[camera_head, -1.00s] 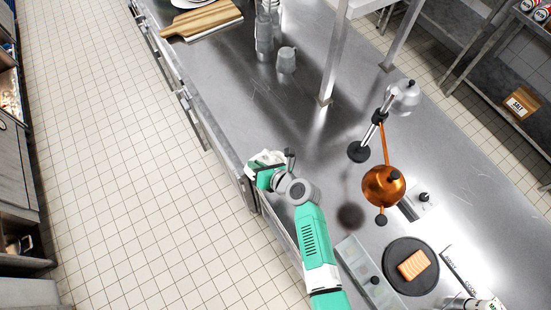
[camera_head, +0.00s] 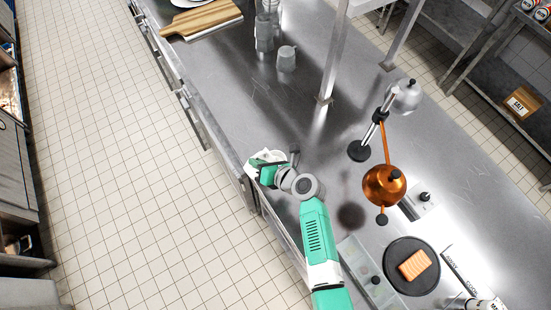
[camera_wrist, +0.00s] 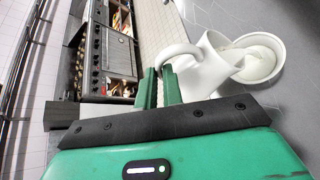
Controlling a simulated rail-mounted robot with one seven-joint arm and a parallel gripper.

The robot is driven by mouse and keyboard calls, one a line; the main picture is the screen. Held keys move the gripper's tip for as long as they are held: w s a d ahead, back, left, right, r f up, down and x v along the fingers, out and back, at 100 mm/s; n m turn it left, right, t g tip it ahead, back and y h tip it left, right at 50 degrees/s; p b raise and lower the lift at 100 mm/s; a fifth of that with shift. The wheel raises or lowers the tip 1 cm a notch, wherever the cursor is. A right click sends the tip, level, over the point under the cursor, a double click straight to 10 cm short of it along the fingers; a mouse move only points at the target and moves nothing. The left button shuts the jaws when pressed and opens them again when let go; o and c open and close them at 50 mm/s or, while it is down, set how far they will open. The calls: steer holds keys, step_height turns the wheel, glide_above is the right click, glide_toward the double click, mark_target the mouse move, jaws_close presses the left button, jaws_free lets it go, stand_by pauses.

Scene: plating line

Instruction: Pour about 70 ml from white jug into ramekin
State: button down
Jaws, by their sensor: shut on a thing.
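The white jug (camera_wrist: 208,68) is in the wrist view, its curved handle between the fingers of my gripper (camera_wrist: 160,84), which is shut on it. The jug is tilted to the right, its lip over or at the rim of the white ramekin (camera_wrist: 279,50). Whitish contents show inside the ramekin; a falling stream cannot be made out. In the head view my gripper (camera_head: 263,173) is at the counter's left edge, with white ware showing around it. The gripper hides much of that ware, so jug and ramekin are hard to tell apart there.
The steel counter (camera_head: 300,115) is clear just above my gripper. A copper lamp (camera_head: 384,186), a dark round plate with salmon (camera_head: 414,265) and a clear-lidded container (camera_head: 365,270) are to the right. A grey cup (camera_head: 286,59) and a wooden board (camera_head: 203,20) stand farther up.

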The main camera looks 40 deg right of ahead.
steer(key=shift+d+f+m+y, duration=0.1)
steer(key=shift+d+m+y, duration=0.3)
steer(key=shift+d, duration=0.1)
stand_by(0.3)
steer(key=a+n+p, duration=0.1)
steer(key=a+h+p, duration=0.1)
steer(key=a, duration=0.1)
steer(key=shift+w+f+n+h, duration=0.1)
steer(key=shift+w+n+h, duration=0.05)
steer(key=shift+n+h, duration=0.2)
steer(key=shift+a+f+n+h, duration=0.2)
steer(key=shift+f+n+h, duration=0.05)
steer(key=shift+d+f, duration=0.1)
steer(key=shift+d, duration=0.25)
steer(key=shift+a, duration=0.1)
